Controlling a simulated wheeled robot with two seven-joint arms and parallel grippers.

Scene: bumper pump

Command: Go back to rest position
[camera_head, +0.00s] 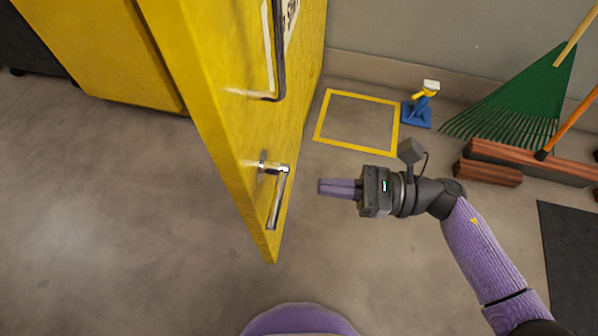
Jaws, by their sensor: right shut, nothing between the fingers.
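My right gripper (322,187) is in front of me, right of centre in the head view, pointing left. Its fingers are together with nothing between them. It is apart from the silver door handle (282,184), a little to the handle's right. The handle is on the edge part of a yellow door (215,75) that stands open toward me. My right arm reaches in from the lower right corner. My left gripper is out of view.
A yellow floor square (359,149) is marked by the back wall. A dark mat (575,250) lies lower right. The grey floor at left is clear.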

